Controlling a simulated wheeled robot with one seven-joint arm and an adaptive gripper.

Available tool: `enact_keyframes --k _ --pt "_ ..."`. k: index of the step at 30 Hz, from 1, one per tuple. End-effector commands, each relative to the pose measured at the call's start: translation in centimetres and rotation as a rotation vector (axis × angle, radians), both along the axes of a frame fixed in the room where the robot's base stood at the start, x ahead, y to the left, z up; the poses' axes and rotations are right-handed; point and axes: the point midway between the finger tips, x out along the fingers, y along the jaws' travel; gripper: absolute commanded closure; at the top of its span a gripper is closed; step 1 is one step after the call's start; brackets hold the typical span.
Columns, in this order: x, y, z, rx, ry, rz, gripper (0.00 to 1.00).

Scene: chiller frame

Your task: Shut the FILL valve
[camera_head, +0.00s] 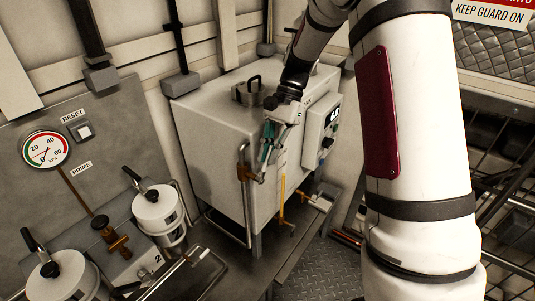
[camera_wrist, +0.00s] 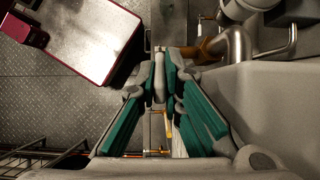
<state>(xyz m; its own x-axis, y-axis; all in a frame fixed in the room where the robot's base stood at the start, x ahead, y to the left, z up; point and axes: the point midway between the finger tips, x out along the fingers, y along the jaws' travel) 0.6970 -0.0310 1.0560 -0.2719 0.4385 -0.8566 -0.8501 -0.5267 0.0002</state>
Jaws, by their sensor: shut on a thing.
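A brass-coloured valve (camera_head: 244,173) sits on a metal pipe at the near corner of the white chiller box (camera_head: 215,135). In the wrist view the brass part (camera_wrist: 208,46) and its bent pipe lie just right of the fingertips. My gripper (camera_head: 259,177) points down beside the valve, with its teal-padded fingers converging in the wrist view (camera_wrist: 160,56). It is shut on what seems to be the valve's handle, which is mostly hidden between the fingertips. I cannot read a FILL label or tell the handle's exact angle.
A yellow vertical tube (camera_head: 282,192) and a control box (camera_head: 320,130) are right of my gripper. Two white canisters, one at the centre left (camera_head: 158,212) and one at the lower left (camera_head: 60,277), stand near a pressure gauge (camera_head: 45,149). Metal floor plate (camera_head: 318,262) is clear below.

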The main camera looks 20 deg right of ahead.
Motion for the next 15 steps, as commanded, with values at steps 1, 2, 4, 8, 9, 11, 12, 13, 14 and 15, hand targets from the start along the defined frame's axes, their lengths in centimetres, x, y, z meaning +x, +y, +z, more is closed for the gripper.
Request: enact_keyframes --k 1,2,4,8,9,11,12,13,14,15 --pt "0.16 -0.11 0.04 0.003 -0.001 -0.002 1.0" --pt "0.15 -0.11 0.04 0.006 0.0 -0.002 1.0" --pt "0.15 -0.12 0.05 0.007 0.002 -0.002 1.0" --pt "0.13 -0.14 0.08 0.007 0.002 -0.002 1.0" --pt "0.13 -0.14 0.08 0.007 0.002 -0.002 1.0" --pt "0.13 -0.14 0.08 0.006 0.001 -0.002 1.0" --pt "0.13 -0.14 0.08 0.006 0.001 -0.002 1.0" --pt "0.13 -0.14 0.08 0.006 0.001 -0.002 0.9" --pt "0.14 -0.14 0.07 0.006 0.001 -0.002 0.83" --pt "0.13 -0.13 0.07 0.006 0.001 -0.002 0.74"
